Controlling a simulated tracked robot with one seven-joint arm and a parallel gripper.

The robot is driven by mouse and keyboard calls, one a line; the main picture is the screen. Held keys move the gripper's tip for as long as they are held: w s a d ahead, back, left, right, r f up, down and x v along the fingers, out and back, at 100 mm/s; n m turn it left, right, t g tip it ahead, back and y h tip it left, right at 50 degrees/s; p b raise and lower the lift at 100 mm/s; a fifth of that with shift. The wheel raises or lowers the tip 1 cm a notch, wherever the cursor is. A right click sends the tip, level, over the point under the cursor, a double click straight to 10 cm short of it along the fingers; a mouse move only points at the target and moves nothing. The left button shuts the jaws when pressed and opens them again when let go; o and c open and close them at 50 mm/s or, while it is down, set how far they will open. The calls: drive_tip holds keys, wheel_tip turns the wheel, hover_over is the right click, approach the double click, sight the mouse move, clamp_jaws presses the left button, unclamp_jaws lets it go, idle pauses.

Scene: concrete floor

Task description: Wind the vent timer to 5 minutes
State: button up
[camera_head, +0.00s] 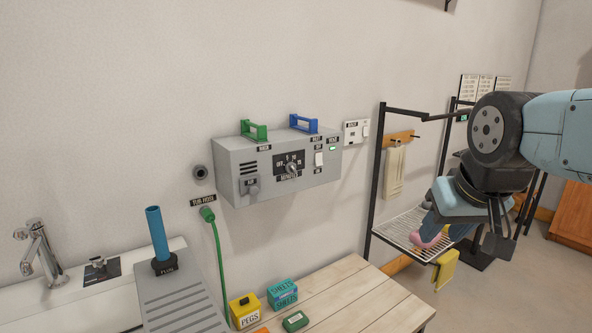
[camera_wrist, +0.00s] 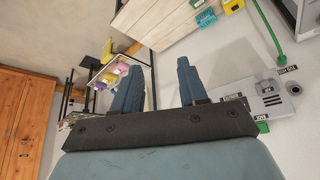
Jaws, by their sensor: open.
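A grey control box (camera_head: 230,185) is fixed to the wall in the middle of the head view. The timer knob (camera_head: 291,169) is on its front, over a black dial plate, with a small label below it. My gripper (camera_head: 497,243) hangs at the right of the head view, well apart from the box. In the wrist view its two fingers (camera_wrist: 160,80) are spread with nothing between them.
Below are a wooden table (camera_head: 345,295) with small boxes, a green hose (camera_head: 217,255) and a sink (camera_head: 60,300). A black rack (camera_head: 377,170) stands between the box and my gripper.

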drive_tip(key=shift+o, duration=1.3)
drive_tip(key=shift+w, duration=0.3)
drive_tip(key=shift+o, duration=0.8)
drive_tip(key=w+t, duration=0.2)
drive_tip(key=w, duration=0.8)
drive_tip(key=shift+w+d+f+n+t+h, duration=0.2)
drive_tip(key=shift+n+t+h, duration=0.1)
drive_tip(key=shift+n, duration=0.1)
drive_tip(key=n+t+y, duration=0.6)
drive_tip(key=t+y, duration=0.1)
drive_tip(key=y, duration=0.4)
approach(294, 169)
drive_tip(key=x, duration=0.8)
drive_tip(key=shift+w+a, duration=0.1)
drive_tip(key=shift+w, duration=0.05)
drive_tip(key=c, duration=1)
